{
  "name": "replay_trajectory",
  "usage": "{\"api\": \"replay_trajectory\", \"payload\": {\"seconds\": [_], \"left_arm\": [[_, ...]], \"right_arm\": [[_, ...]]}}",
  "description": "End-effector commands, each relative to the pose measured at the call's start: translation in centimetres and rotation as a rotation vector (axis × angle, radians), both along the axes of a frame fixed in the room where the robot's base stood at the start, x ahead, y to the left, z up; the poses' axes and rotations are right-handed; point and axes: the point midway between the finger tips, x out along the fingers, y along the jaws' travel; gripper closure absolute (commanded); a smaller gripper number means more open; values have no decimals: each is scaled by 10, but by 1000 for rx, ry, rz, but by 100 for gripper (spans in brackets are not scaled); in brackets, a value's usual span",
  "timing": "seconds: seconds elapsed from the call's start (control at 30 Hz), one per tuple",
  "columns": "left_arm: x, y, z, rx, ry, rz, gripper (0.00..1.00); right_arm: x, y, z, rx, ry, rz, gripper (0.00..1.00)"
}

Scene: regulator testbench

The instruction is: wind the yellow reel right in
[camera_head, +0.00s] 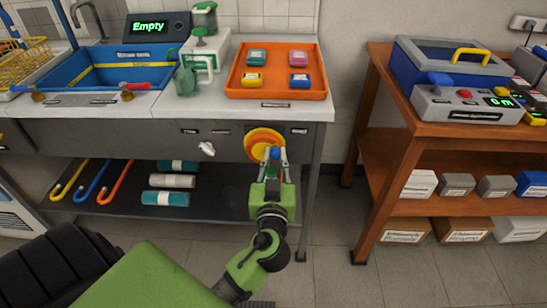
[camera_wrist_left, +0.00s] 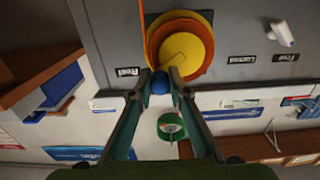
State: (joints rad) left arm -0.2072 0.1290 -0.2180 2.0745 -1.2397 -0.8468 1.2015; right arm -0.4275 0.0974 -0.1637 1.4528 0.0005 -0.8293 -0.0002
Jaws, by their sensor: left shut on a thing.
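The yellow reel (camera_head: 262,137) is a yellow disc with an orange rim on the grey front panel of the bench. In the left wrist view the reel (camera_wrist_left: 182,48) fills the top middle, with a thin orange line beside it on the left. A blue ball-shaped knob (camera_wrist_left: 160,84) shows at the reel's edge, and also in the head view (camera_head: 274,153). My left gripper (camera_head: 276,156) is shut on the blue knob, one finger on each side. In the left wrist view its fingertips (camera_wrist_left: 160,76) flank the knob. My right gripper is not in view.
An orange tray (camera_head: 240,92) with several small blocks sits on the bench top. A white knob (camera_head: 207,148) is left of the reel. Bottles and hooked rods lie on the lower shelf (camera_head: 222,205). A wooden rack (camera_head: 400,150) stands right, beyond a floor gap.

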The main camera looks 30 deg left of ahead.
Motion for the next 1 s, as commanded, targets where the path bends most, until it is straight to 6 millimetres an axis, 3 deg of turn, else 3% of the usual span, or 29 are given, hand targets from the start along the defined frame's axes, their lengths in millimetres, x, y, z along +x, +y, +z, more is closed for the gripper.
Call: {"api": "replay_trajectory", "payload": {"seconds": [0.5, 1.0], "left_arm": [[3, -5, -19, 417, 256, 0, 100], [2, -3, -36, 822, 505, 0, 100]], "right_arm": [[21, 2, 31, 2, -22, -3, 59], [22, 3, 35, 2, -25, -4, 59]]}}
